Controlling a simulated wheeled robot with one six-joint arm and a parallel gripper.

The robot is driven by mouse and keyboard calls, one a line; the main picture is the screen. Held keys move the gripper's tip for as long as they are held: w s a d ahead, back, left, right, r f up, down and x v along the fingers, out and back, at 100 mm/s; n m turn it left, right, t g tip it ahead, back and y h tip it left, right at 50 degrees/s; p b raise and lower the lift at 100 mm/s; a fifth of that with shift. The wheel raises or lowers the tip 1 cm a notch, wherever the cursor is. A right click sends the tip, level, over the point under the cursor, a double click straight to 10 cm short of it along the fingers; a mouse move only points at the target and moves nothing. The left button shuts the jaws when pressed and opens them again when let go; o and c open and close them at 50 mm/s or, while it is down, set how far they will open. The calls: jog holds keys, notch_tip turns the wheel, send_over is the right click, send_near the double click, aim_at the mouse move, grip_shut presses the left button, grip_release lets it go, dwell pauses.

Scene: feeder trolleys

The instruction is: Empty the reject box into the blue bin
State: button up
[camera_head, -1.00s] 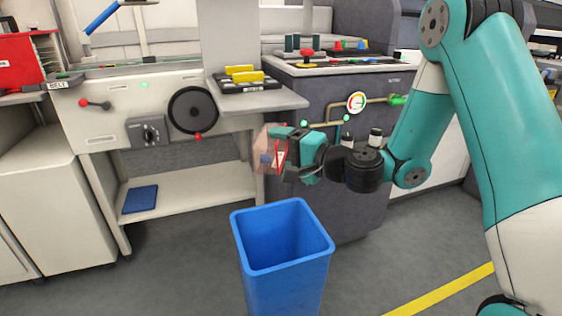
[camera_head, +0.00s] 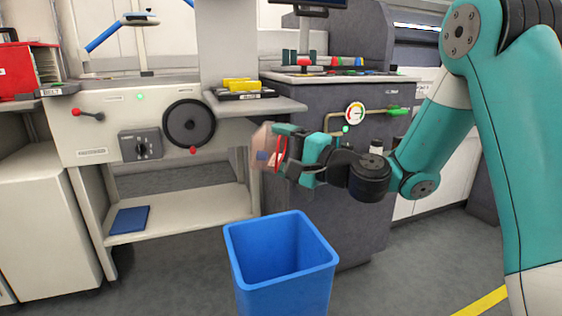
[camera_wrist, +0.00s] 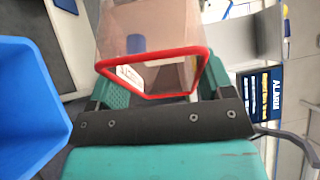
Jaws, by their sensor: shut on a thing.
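My gripper (camera_head: 287,152) is shut on the reject box (camera_head: 262,145), a translucent pinkish box with a red rim. The box is tipped on its side in the head view, its red rim toward my gripper. In the wrist view the box (camera_wrist: 190,68) is held between the teal fingers, and a small dark blue patch shows through its wall. I cannot tell what it holds. The blue bin (camera_head: 331,262) stands open on the floor, below and close in front of the box. Its inside looks empty as far as I see. The bin also shows at the left of the wrist view (camera_wrist: 30,110).
A cream machine with a black handwheel (camera_head: 189,123) and a low shelf (camera_head: 185,208) stands behind at left. A blue pad (camera_head: 130,220) lies on that shelf. A dark grey cabinet (camera_head: 365,200) stands behind my gripper. Grey floor is open at right.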

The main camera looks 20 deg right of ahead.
jog(key=shift+s+d+f+m+t+y+b, duration=0.1)
jog(key=shift+f+m+t+y+b, duration=0.3)
jog(key=shift+b, duration=2)
jog(key=shift+d+m+t+y+b, duration=0.15)
jog(key=shift+t+b, duration=0.45)
jog(key=shift+b, duration=1.75)
jog(key=t+b, duration=0.1)
jog(key=b, duration=0.3)
jog(key=m+t+b, duration=0.1)
jog(key=b, duration=0.3)
jog(key=shift+s+d+f+m+y, duration=0.15)
jog(key=shift+m+y, duration=0.1)
jog(key=shift+t+b, duration=0.4)
jog(key=shift+b, duration=0.2)
jog(key=shift+r, duration=0.2)
